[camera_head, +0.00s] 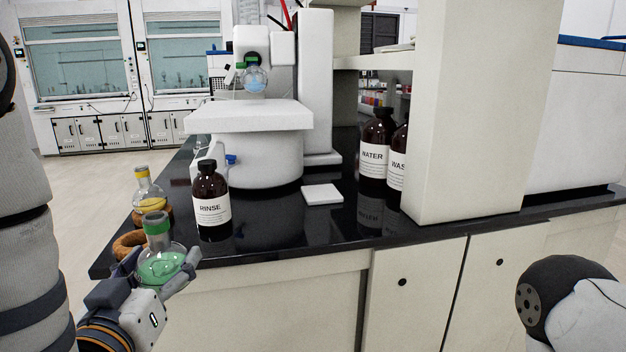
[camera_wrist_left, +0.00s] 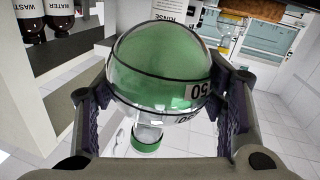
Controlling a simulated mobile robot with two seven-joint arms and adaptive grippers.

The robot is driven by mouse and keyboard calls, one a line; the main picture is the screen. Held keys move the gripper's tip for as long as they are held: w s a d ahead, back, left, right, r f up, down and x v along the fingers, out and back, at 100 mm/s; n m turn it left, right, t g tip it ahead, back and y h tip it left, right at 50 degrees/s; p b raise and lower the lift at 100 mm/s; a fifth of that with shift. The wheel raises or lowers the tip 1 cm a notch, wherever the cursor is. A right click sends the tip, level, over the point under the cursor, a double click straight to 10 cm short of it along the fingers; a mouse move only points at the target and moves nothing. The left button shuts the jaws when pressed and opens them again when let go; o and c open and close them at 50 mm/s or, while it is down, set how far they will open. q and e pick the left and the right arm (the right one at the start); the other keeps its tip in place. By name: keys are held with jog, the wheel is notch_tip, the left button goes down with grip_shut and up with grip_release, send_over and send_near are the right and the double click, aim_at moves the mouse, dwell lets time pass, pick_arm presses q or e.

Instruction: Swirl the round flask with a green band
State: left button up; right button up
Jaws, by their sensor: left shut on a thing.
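The round flask with a green band (camera_head: 160,262) is clear glass with green liquid in its bulb and a green band on its neck. My left gripper (camera_head: 160,278) is shut on it, with the fingers on both sides of the bulb. In the head view the flask is upright, in front of the bench's left corner. In the left wrist view the bulb (camera_wrist_left: 160,75) fills the middle between the fingers (camera_wrist_left: 160,110), with the banded neck beyond it. My right gripper is out of view; only part of my right arm shows at the lower right.
A cork ring (camera_head: 128,244) sits at the bench corner, and a yellow-liquid flask (camera_head: 149,190) stands behind it on another ring. The RINSE bottle (camera_head: 211,205) is close to the right. A rotary evaporator (camera_head: 265,150), a white square pad (camera_head: 322,194) and the WATER bottle (camera_head: 375,150) stand farther back.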

pick_arm(q)
jog(key=d, duration=0.4)
jog(key=shift+s+d, duration=0.1)
jog(key=shift+d, duration=0.05)
dwell(0.5)
dwell(0.7)
